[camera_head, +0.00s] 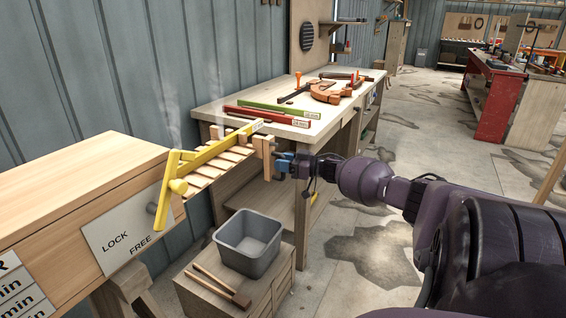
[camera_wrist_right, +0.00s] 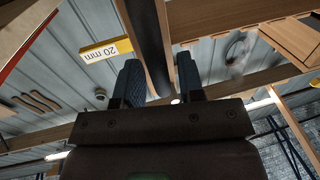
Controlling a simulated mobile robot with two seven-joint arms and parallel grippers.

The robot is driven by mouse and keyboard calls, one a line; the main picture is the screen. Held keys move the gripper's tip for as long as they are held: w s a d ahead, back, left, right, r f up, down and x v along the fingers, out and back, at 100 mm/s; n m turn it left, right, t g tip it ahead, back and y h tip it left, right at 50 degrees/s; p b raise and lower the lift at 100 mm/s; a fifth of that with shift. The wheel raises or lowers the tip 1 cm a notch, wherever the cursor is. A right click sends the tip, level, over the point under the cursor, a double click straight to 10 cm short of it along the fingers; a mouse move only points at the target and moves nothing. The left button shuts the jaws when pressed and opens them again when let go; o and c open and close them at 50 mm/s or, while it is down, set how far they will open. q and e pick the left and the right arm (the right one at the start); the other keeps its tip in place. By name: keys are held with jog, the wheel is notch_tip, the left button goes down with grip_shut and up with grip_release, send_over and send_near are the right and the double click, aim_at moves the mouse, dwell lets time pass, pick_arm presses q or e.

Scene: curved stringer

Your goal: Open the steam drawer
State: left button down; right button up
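The steam drawer (camera_head: 215,167) is a slatted wooden tray. It sticks out of the wooden steam box (camera_head: 80,185) toward the workbench, with a yellow strip lying along it. A yellow latch lever (camera_head: 168,190) with a knob stands at the box end, by a LOCK/FREE plate (camera_head: 125,228). My right gripper (camera_head: 284,164) is at the drawer's outer wooden end. In the right wrist view a dark bar, seemingly the handle (camera_wrist_right: 156,50), fills most of the gap between its fingers (camera_wrist_right: 160,85). The exact contact is hard to see. My left gripper is out of view.
A workbench (camera_head: 215,108) behind the drawer holds green and red strips and clamps. Faint steam rises near the box. Open floor lies to the right.

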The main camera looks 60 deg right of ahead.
jog(key=shift+o, duration=0.2)
jog(key=shift+s, duration=0.1)
pick_arm(q)
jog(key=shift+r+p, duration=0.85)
jog(key=shift+p, duration=0.3)
pick_arm(e)
jog(key=v, duration=1)
jog(key=shift+s, duration=0.35)
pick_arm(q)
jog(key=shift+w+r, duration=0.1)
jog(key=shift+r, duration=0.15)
pick_arm(e)
jog(key=shift+d, duration=0.1)
